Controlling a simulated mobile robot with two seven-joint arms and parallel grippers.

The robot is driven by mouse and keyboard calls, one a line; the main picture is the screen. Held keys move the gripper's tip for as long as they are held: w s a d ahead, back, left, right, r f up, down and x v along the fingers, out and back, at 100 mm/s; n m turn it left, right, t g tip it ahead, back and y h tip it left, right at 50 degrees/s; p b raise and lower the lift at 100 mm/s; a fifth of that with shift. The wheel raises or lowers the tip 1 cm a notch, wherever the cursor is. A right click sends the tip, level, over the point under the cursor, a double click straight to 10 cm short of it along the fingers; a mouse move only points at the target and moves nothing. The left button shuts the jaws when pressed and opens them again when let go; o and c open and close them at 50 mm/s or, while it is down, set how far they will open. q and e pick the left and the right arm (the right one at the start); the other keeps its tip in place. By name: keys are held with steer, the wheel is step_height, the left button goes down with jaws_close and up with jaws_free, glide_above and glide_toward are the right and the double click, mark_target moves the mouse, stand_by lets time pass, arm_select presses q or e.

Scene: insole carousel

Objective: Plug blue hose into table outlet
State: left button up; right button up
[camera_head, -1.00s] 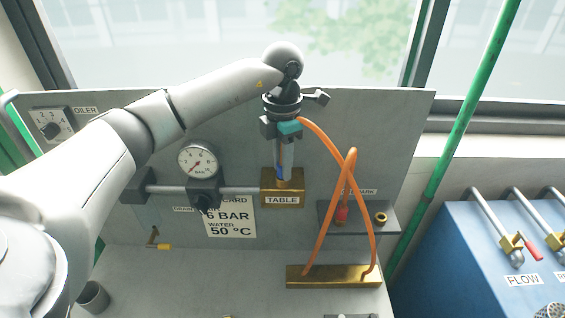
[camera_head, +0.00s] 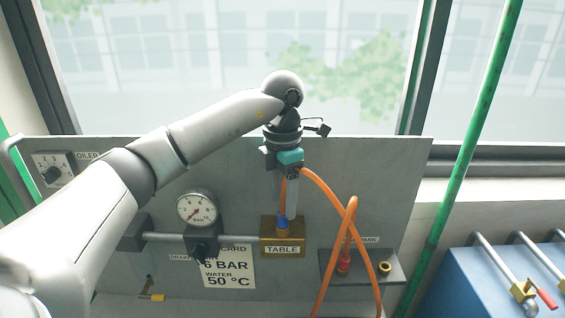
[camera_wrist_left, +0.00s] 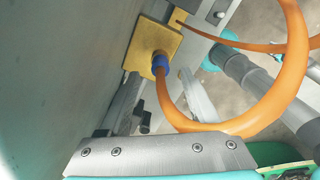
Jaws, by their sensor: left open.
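The table outlet is a brass block (camera_head: 283,247) labelled TABLE on the grey panel. The hose's blue end (camera_head: 282,233) sits at the top of this block, with orange hose rising from it. In the left wrist view the blue collar (camera_wrist_left: 160,64) meets the face of the brass block (camera_wrist_left: 150,42), and the orange hose (camera_wrist_left: 262,122) curves away. I cannot tell how deep it is seated. My left gripper (camera_head: 288,214) is open, pointing down just above the block, with the hose beside its fingers. My right gripper is out of view.
A red hose end (camera_head: 343,265) stands in the park shelf (camera_head: 328,262), beside an empty brass ring (camera_head: 385,268). A pressure gauge (camera_head: 197,209) and a pipe (camera_head: 165,237) are left of the outlet. A blue machine (camera_head: 450,285) stands at the right.

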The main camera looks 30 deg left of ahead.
mark_target(283, 205)
arm_select(q)
step_height(283, 205, up, 11)
steer(key=p, duration=0.1)
stand_by(0.3)
stand_by(0.5)
